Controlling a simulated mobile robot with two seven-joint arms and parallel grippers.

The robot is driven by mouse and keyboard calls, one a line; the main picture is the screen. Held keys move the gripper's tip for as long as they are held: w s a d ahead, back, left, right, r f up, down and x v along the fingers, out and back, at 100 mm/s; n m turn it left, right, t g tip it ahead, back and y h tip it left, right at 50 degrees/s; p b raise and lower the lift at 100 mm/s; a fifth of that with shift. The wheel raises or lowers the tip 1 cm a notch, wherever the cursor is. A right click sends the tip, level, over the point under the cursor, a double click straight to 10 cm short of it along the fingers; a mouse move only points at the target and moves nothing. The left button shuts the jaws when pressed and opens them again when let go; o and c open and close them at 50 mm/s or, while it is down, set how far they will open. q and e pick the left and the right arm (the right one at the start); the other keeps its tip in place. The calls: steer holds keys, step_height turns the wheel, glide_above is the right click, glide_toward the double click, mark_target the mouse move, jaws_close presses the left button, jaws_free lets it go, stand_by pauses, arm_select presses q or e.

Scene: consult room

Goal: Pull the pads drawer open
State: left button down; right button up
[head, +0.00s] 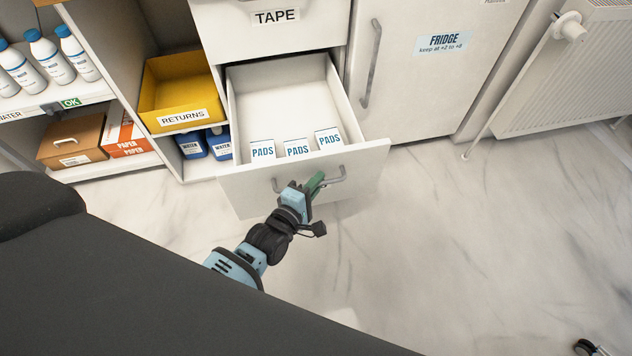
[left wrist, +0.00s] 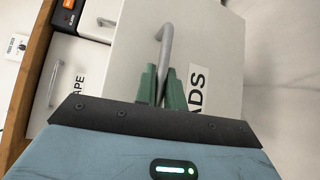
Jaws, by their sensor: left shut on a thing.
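The pads drawer (head: 365,160) stands pulled out from the cabinet, its inside visible from above. Several white packs marked PADS (head: 297,147) stand inside against its front wall. Its grey bar handle (head: 335,178) is on the front panel. My left gripper (head: 317,184) is shut on this handle, with green fingers on it. In the left wrist view the fingers (left wrist: 161,88) close around the handle (left wrist: 165,45), beside the partly hidden PADS label (left wrist: 196,90).
The tape drawer (head: 310,38) above is shut. A fridge (head: 410,80) with a vertical handle stands to the right. Shelves at left hold a yellow returns bin (head: 180,85), bottles (head: 75,52) and boxes (head: 75,140). The floor (head: 450,240) in front is mostly clear.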

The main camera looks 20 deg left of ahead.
arm_select(q)
steer(key=w+a, duration=0.1)
steer(key=w, duration=0.1)
steer(key=w+a+b, duration=0.1)
steer(key=w, duration=0.1)
steer(key=w+a+b, duration=0.1)
steer(key=w+a, duration=0.1)
steer(key=c, duration=1.5)
jaws_free()
steer(key=shift+s, duration=0.1)
